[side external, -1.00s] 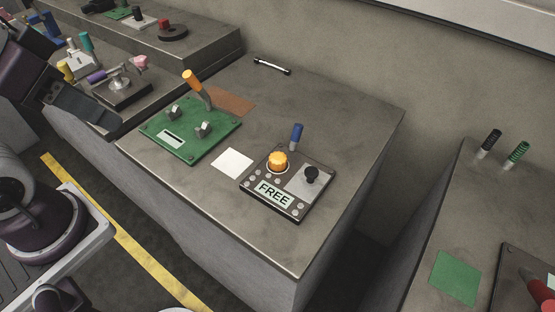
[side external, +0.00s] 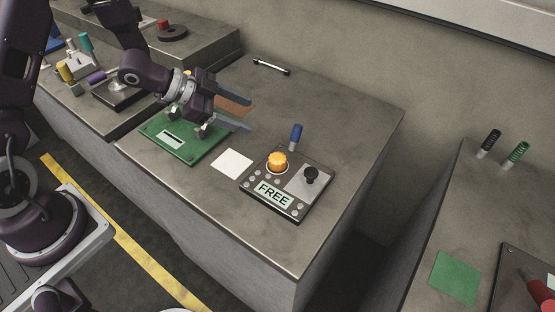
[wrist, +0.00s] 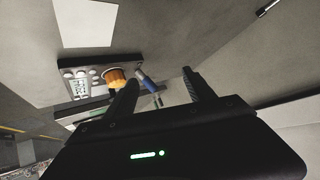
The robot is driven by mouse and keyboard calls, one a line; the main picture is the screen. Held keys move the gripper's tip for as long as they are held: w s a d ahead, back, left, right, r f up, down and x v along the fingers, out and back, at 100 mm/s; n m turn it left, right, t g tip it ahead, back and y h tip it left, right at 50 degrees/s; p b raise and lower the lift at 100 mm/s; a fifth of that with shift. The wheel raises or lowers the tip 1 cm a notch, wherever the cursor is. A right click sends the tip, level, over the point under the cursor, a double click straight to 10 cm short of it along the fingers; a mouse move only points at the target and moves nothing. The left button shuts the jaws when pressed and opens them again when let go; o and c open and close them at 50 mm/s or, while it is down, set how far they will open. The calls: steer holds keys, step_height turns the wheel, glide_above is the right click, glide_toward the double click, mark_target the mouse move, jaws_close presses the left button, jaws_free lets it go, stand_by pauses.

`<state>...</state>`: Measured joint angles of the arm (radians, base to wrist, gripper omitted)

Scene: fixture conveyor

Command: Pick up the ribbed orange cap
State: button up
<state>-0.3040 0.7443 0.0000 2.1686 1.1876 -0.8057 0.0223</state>
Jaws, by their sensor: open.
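The ribbed orange cap (side external: 277,160) sits on a dark control box (side external: 318,205) whose label reads FREE. In the wrist view the cap (wrist: 117,77) shows beyond my left finger, which partly covers the box. My gripper (side external: 250,112) is open and empty. It is above the green board, to the left of the cap and apart from it. In the wrist view my gripper's fingers (wrist: 160,80) point toward the box.
A blue handle (side external: 296,137) stands upright behind the cap, and a black knob (side external: 311,173) is to its right. A white square (side external: 232,163) lies left of the box. The green board (side external: 163,146) has metal switches. The front of the table is clear.

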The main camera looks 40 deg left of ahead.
mark_target(270, 156)
steer(key=s+d+f+h, duration=0.1)
steer(key=s+d+f+g+h, duration=0.1)
steer(key=s+d+h, duration=0.1)
steer(key=s+d+f+m+h, duration=0.1)
steer(key=s+f+h, duration=0.1)
steer(key=shift+s+d+g, duration=0.15)
steer(key=shift+d+g, duration=0.15)
steer(key=shift+g, duration=0.1)
steer(key=shift+h, duration=0.3)
steer(key=x, duration=0.7)
steer(key=shift+r, duration=0.2)
jaws_close()
